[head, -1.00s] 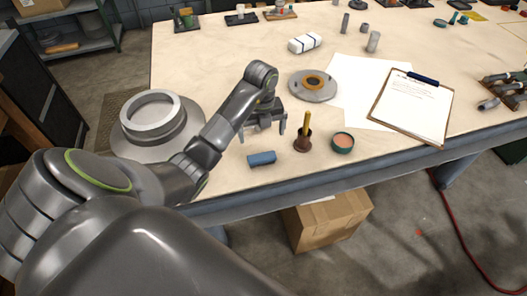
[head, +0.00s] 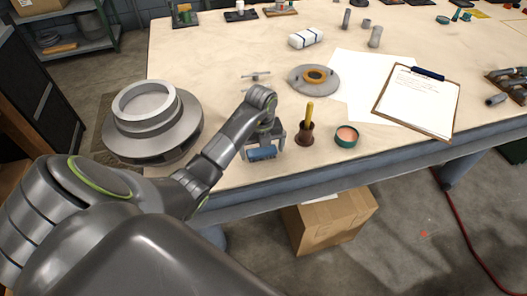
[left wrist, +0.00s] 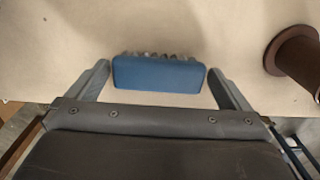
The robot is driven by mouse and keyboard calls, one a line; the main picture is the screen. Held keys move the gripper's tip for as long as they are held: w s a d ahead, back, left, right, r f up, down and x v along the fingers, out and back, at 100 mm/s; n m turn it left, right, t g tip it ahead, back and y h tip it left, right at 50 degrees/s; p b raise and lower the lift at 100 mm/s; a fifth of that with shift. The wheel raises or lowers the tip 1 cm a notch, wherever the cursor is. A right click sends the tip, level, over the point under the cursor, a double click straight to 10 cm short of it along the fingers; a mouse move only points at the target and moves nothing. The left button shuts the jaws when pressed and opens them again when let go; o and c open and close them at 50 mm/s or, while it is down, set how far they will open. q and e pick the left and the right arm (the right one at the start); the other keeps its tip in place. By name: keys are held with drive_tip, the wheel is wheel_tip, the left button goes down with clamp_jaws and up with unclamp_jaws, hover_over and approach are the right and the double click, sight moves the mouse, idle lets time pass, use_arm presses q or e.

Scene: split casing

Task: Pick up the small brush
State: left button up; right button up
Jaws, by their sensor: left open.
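A small blue block with grey bristle-like tufts along its far side, which looks like the small brush (head: 262,154), lies on the table near the front edge. It also shows in the left wrist view (left wrist: 158,75). My left gripper (head: 265,150) is open over it, with one finger on each side. In the left wrist view the fingers (left wrist: 158,70) flank the brush's two ends, with a gap at the left; at the right the gap is very small or none. My right gripper is not in view.
A brown spool-like pot (head: 305,139) with a yellow stick stands close to the right of my gripper, then a green round tin (head: 346,136). A large grey casing (head: 152,122) is at left. A ringed disc (head: 314,79) and a clipboard (head: 416,103) lie farther back.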

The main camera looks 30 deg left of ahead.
sight(262, 150)
use_arm(q)
drive_tip(key=shift+f, duration=0.4)
drive_tip(key=shift+c, duration=0.4)
drive_tip(key=c, duration=0.7)
drive_tip(key=shift+r, duration=0.15)
drive_tip(key=shift+c, duration=0.2)
drive_tip(key=shift+r, duration=0.25)
wheel_tip(262, 150, up, 5)
drive_tip(key=shift+r, duration=0.2)
wheel_tip(262, 150, up, 2)
drive_tip(key=p, duration=0.2)
drive_tip(key=shift+p, duration=0.3)
drive_tip(key=shift+r+p, duration=0.95)
